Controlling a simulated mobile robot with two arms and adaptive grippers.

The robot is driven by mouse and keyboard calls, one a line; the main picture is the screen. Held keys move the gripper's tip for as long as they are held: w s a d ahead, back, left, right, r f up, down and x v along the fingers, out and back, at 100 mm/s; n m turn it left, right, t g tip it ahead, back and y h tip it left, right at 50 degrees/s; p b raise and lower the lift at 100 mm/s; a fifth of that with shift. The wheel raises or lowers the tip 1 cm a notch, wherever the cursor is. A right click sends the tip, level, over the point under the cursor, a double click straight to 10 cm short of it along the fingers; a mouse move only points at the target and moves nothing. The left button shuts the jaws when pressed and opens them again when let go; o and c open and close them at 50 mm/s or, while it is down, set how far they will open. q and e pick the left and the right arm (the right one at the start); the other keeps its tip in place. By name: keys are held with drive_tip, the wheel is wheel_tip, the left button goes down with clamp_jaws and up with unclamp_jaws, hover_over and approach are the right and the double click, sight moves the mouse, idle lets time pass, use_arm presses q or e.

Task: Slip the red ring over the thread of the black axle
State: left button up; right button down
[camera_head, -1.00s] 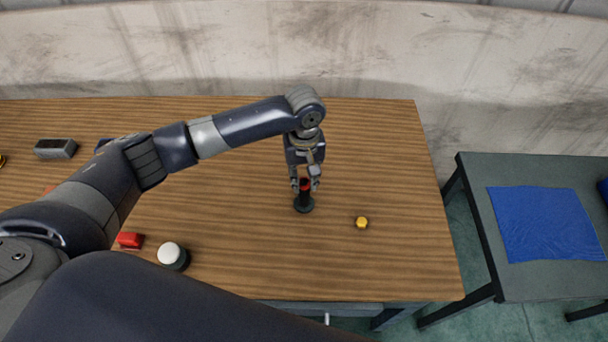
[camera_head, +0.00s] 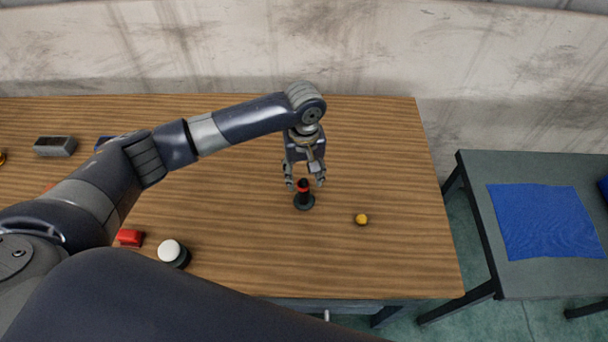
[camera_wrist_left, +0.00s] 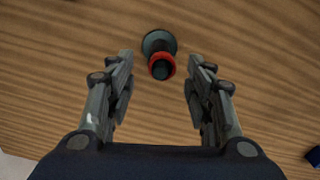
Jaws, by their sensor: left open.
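The black axle (camera_head: 304,203) stands upright on the wooden table, on its wide round base. The red ring (camera_head: 303,188) is around the upper part of the axle, with the dark tip showing above it. In the left wrist view the red ring (camera_wrist_left: 161,66) encircles the dark axle end, and the axle's base (camera_wrist_left: 158,42) shows behind it. My left gripper (camera_head: 305,184) is open around the axle's top, its fingers apart from the ring on both sides. In the left wrist view the open fingers (camera_wrist_left: 160,65) hold nothing. My right gripper is not in view.
A yellow nut-like piece (camera_head: 361,219) lies right of the axle. A white-topped button (camera_head: 170,252) and a red block (camera_head: 130,237) are at the front left. A grey open box (camera_head: 55,146) is at the far left. A side table with a blue cloth (camera_head: 548,222) stands right.

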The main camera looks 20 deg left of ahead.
use_arm(q)
wheel_tip(320, 180, up, 11)
drive_tip(key=shift+r, duration=0.15)
